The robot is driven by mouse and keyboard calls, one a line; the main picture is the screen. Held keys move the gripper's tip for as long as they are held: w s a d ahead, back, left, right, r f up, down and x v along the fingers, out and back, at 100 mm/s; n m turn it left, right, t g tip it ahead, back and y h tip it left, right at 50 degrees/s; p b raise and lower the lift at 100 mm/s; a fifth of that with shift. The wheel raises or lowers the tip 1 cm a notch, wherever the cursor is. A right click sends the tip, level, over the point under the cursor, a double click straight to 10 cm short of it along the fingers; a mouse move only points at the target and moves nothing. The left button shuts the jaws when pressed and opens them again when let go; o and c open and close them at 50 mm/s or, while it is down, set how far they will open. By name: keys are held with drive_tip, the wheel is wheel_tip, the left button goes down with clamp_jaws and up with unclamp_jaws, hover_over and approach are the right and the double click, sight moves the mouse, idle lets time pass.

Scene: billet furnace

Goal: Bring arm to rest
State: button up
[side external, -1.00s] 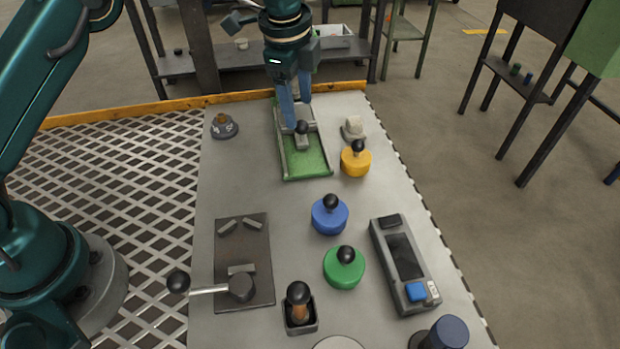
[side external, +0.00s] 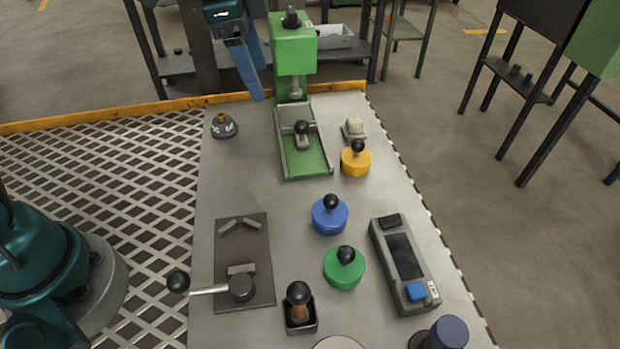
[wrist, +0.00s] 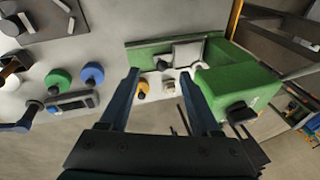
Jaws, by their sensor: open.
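My gripper (side external: 250,58) is at the top of the side view, above and left of the green press (side external: 292,55) at the far end of the table. In the wrist view its two blue fingers (wrist: 165,100) are spread apart with nothing held between them. The green press (wrist: 238,88) also shows there, close to the right finger. A green tray (side external: 308,165) with a black-knobbed slide (side external: 303,138) lies in front of the press.
Yellow (side external: 356,160), blue (side external: 330,215) and green (side external: 344,268) knobbed discs stand on the table. A grey device (side external: 404,260) lies at right, a dark plate with a lever (side external: 244,225) at left. A small grey knobbed piece (side external: 223,127) stands far left.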

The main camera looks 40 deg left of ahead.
drive_tip(key=s+a+f+n+t, duration=0.1)
drive_tip(key=s+n, duration=0.4)
drive_tip(key=s, duration=0.4)
drive_tip(key=s+a+n+t, duration=0.1)
drive_tip(key=s+a+n, duration=0.1)
drive_tip(key=s+n, duration=0.4)
drive_tip(key=shift+s+f, duration=0.35)
drive_tip(key=shift+s, duration=1.4)
